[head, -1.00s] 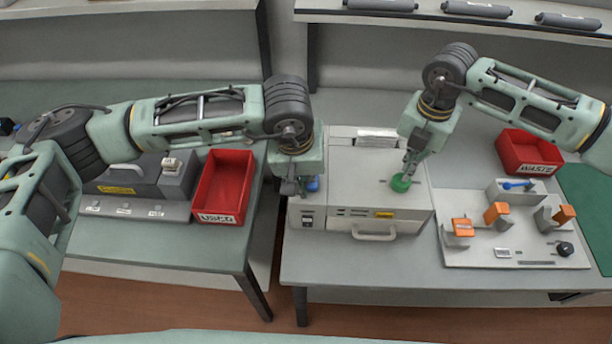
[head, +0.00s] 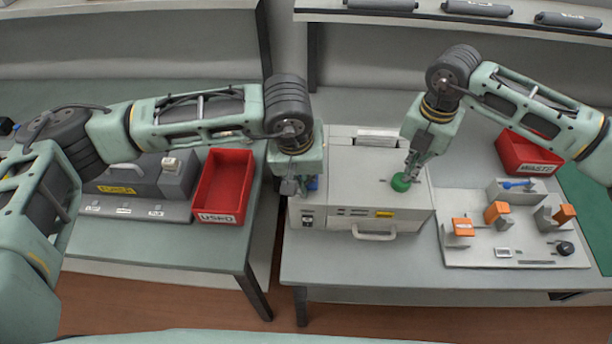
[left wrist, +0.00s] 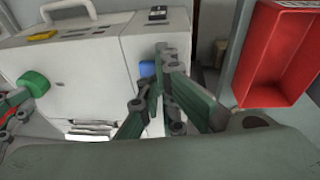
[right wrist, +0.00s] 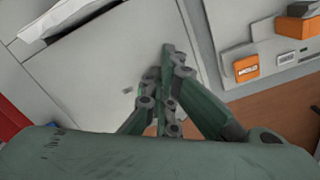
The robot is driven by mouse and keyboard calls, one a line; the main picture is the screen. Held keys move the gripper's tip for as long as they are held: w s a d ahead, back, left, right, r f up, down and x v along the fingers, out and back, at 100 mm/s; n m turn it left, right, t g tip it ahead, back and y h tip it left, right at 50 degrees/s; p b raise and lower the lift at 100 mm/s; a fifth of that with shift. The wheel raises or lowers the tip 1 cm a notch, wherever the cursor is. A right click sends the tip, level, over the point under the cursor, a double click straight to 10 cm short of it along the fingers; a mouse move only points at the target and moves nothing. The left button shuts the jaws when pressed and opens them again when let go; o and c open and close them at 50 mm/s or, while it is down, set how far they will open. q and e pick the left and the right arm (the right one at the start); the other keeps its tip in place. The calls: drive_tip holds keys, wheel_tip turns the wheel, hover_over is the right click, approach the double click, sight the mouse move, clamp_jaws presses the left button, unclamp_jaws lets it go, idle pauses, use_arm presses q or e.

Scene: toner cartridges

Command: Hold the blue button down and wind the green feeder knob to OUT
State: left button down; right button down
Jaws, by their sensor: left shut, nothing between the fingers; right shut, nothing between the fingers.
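The pale grey printer-like box (head: 345,195) stands on the right table. Its blue button (head: 313,183) shows just right of my left gripper (head: 300,190), which is shut and empty. In the left wrist view the blue button (left wrist: 147,69) is partly hidden behind the shut fingers (left wrist: 161,55); I cannot tell whether they press it. The green knob (head: 401,183) is on the box's top, and also shows in the left wrist view (left wrist: 34,83). My right gripper (head: 410,174) is shut and empty, its tips at the knob; contact is unclear. The right wrist view's fingers (right wrist: 167,52) mostly hide the knob.
A red USED bin (head: 223,188) and a dark unit (head: 140,185) stand on the left table. A red WASTE bin (head: 527,155) and a light panel with orange blocks (head: 475,253) are right of the box. A gap separates the tables.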

drive_tip(key=shift+s+f, duration=0.2)
drive_tip(key=shift+f, duration=0.2)
drive_tip(key=shift+w+d+r, duration=0.1)
drive_tip(key=shift+w+r, duration=0.15)
drive_tip(key=shift+r, duration=0.25)
drive_tip(key=shift+w+d+r, duration=0.1)
drive_tip(key=shift+w+r, duration=0.05)
drive_tip(key=shift+r, duration=2.6)
